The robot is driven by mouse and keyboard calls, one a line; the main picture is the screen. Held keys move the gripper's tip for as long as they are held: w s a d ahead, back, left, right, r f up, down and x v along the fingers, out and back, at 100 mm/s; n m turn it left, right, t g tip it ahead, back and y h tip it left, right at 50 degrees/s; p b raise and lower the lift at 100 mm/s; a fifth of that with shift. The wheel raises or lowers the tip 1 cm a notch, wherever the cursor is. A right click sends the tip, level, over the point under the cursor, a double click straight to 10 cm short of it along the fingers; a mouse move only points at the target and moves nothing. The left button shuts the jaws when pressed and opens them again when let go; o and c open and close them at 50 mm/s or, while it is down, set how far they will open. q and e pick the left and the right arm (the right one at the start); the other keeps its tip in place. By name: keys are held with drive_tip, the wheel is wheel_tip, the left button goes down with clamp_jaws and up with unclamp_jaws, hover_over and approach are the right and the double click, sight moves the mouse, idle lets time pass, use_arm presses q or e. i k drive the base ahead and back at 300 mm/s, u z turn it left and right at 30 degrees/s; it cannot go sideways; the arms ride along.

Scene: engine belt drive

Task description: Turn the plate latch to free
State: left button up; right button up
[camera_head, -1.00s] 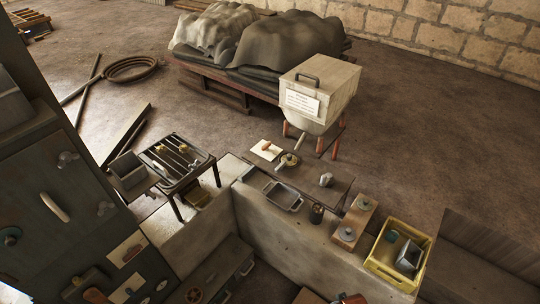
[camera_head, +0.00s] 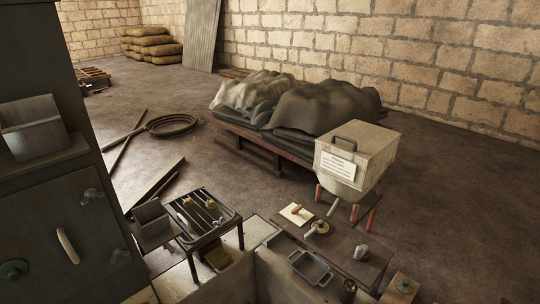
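A dark upright panel (camera_head: 60,215) fills the left edge of the head view. Neither of my grippers is in view.
A dark slatted rack (camera_head: 203,215) stands right of the panel. A bench top (camera_head: 340,246) with a metal tray (camera_head: 310,268) and small parts is at lower right. A lidded box (camera_head: 358,155) and a covered pallet (camera_head: 290,115) stand behind. Open floor lies between.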

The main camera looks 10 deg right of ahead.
sight(309, 234)
drive_tip(key=u, duration=0.05)
drive_tip(key=k, duration=0.5)
drive_tip(key=z, duration=0.8)
drive_tip(key=i, duration=0.75)
drive_tip(key=u, duration=1)
